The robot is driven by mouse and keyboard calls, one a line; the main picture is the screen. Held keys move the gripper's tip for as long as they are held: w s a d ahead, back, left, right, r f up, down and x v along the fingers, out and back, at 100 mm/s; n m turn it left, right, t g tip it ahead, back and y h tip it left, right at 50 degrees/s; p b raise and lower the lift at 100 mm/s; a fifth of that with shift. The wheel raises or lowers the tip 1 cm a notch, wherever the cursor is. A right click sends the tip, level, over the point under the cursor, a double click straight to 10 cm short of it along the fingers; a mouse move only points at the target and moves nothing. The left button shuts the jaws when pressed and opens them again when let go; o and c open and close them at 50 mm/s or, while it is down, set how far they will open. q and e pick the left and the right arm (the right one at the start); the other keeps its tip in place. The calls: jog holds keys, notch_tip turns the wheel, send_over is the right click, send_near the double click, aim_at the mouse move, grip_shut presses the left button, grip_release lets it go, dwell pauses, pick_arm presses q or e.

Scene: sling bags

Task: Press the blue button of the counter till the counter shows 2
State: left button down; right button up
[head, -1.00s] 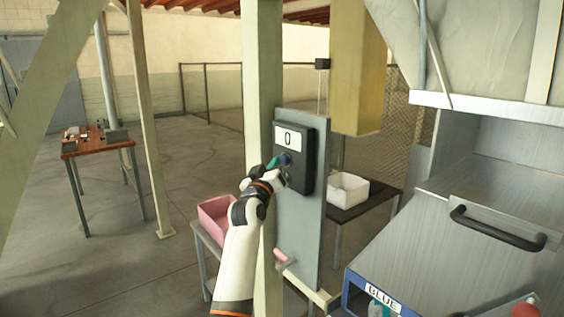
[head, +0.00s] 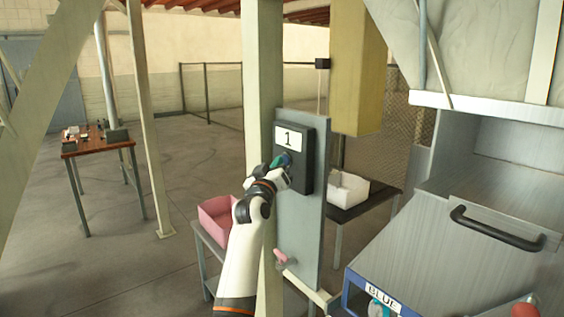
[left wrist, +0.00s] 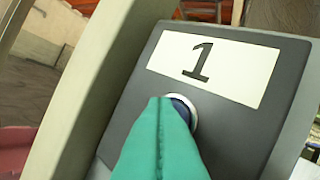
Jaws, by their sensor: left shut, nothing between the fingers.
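The counter (head: 306,160) is a dark box on a grey upright panel, and its white display (head: 290,138) reads 1. In the left wrist view the display (left wrist: 213,67) also reads 1. The blue button (left wrist: 181,108) sits in a pale ring below the display and is partly hidden behind my fingers. My left gripper (head: 281,160) has green fingertips, closed together with nothing between them. In the left wrist view the fingertips (left wrist: 160,104) are at the button and overlap it; whether they touch it I cannot tell.
The grey panel (head: 300,225) stands beside a cream post (head: 263,80). A pink bin (head: 216,218) and a white bin (head: 347,188) stand on tables behind it. A metal chute with a black handle (head: 497,228) is at the right. Open floor lies at the left.

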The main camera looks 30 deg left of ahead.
pick_arm(q)
jog(key=shift+s, duration=0.1)
jog(key=shift+s+a, duration=0.35)
jog(key=shift+s, duration=0.35)
jog(key=s, duration=0.1)
jog(key=s+a+p, duration=0.1)
jog(key=s, duration=0.1)
jog(key=s+a, duration=0.1)
jog(key=shift+s, duration=0.3)
dwell(0.5)
